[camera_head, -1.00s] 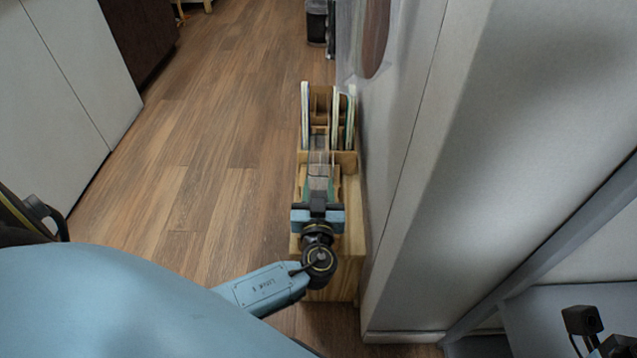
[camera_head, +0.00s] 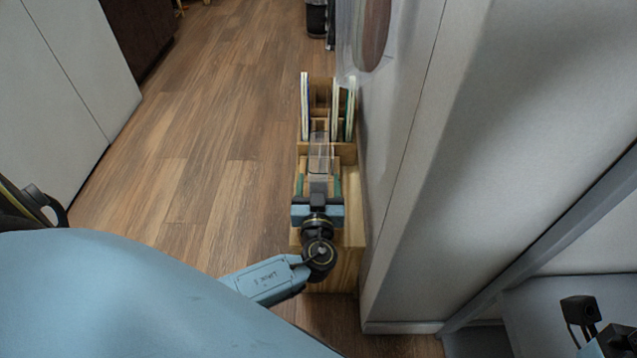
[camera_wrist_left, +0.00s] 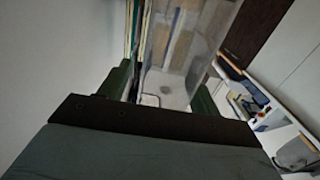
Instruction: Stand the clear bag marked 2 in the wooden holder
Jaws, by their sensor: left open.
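The wooden holder (camera_head: 348,230) stands on the floor against the grey wall panel. The clear bag (camera_head: 320,152) is upright in the holder's front part in the head view. It also shows as a see-through sheet in the left wrist view (camera_wrist_left: 185,45). My left gripper (camera_head: 319,184) is open at the bag's near end, with its green fingers apart on either side of it. In the left wrist view the gripper (camera_wrist_left: 165,88) has the bag's sheet between its fingers. The mark on the bag cannot be read, and its bottom edge is hidden.
Upright thin boards or packets (camera_head: 305,105) stand in the holder's rear slots, with more (camera_head: 342,112) at the right. The grey wall panel (camera_head: 420,200) is close on the holder's right. The wooden floor (camera_head: 200,170) on the left is clear.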

